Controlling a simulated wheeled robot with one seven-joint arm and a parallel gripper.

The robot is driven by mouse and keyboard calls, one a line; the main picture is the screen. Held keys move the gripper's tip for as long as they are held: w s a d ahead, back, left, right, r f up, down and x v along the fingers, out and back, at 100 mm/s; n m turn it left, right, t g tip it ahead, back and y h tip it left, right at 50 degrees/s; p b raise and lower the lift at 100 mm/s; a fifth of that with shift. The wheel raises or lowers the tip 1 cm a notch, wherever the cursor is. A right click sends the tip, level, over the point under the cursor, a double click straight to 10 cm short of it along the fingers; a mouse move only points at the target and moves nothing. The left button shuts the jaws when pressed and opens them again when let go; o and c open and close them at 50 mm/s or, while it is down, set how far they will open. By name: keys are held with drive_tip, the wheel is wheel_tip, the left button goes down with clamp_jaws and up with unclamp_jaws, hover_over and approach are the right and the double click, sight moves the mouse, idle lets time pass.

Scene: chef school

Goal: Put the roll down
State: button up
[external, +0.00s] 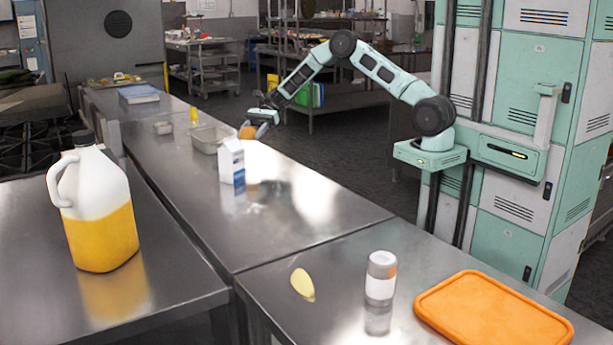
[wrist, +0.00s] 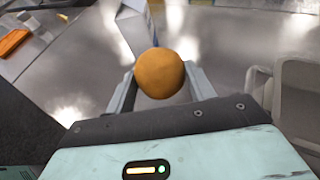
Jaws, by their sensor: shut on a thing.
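The roll (wrist: 159,73) is a round, orange-brown bun. It sits between the two fingers of my gripper (wrist: 160,84) in the wrist view, and the gripper is shut on it. In the external view my gripper (external: 256,120) is over the far part of the long steel counter (external: 300,200), with the roll (external: 247,132) at its tip, just behind the milk carton. The roll looks a little above the counter, but the gap is hard to judge.
A white and blue carton (external: 231,161) stands close in front of the roll. A metal pan (external: 211,139) is to its left. A juice jug (external: 95,205), a can (external: 381,276), a yellow piece (external: 302,283) and an orange board (external: 492,310) are nearer. The mid counter is clear.

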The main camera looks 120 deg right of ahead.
wheel_tip(320, 180, up, 13)
drive_tip(key=w+a+n+g+y, duration=0.1)
drive_tip(key=w+a+n+y, duration=0.1)
drive_tip(key=w+a, duration=0.6)
drive_tip(key=w+a+n+g+y, duration=0.15)
drive_tip(key=w+a, duration=0.25)
drive_tip(key=a, duration=0.8)
drive_tip(key=w+a+n+g+y+b, duration=0.1)
drive_tip(key=w+a+n+g+y, duration=0.15)
drive_tip(key=a, duration=1.05)
drive_tip(key=n+g+b, duration=0.1)
drive_tip(key=n+g, duration=0.7)
hover_over(419, 256)
drive_tip(key=shift+m+g, duration=0.3)
wheel_tip(419, 256, down, 17)
drive_tip(key=shift+r, duration=0.1)
drive_tip(key=shift+y, duration=0.3)
drive_tip(key=shift+f, duration=2.2)
drive_tip(key=shift+f, duration=0.15)
